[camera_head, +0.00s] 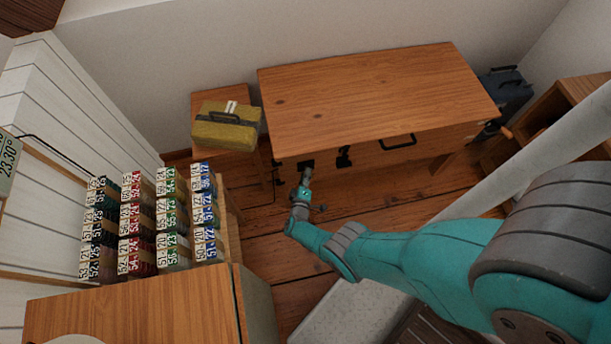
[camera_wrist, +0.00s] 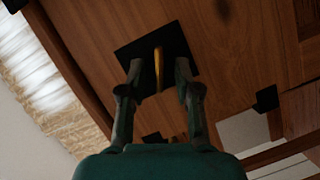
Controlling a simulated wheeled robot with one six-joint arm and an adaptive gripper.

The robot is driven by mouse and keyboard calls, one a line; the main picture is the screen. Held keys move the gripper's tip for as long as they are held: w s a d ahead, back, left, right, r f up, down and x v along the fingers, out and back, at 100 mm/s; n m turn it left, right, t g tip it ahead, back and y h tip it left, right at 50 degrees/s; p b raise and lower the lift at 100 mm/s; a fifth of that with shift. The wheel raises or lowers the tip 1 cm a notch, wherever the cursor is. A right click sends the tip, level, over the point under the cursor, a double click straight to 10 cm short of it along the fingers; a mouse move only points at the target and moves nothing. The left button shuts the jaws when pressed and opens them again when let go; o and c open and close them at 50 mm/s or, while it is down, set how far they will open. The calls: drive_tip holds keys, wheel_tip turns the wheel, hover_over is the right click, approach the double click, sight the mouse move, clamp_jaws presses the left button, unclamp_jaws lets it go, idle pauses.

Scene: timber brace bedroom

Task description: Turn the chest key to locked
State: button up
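The chest (camera_head: 375,95) is a long wooden piece with a flat top, standing against the back wall in the head view. In the wrist view a yellow key (camera_wrist: 158,66) stands edge-on in front of a square black plate (camera_wrist: 147,45) on the wooden face. My gripper (camera_wrist: 158,76) is open, one finger on each side of the key, with a visible gap on both sides. In the head view my gripper (camera_head: 307,174) is at the left part of the chest's front, and the key cannot be made out there.
A dark fitting (camera_head: 344,157) and a black handle (camera_head: 398,142) are on the chest's front. A yellow toolbox (camera_head: 226,125) sits on a small stand to the left. A rack of numbered blocks (camera_head: 154,222) stands at the left. Bare floor (camera_head: 262,238) lies below my gripper.

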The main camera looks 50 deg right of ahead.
drive_tip(key=v, duration=1.2)
drive_tip(key=shift+f, duration=0.1)
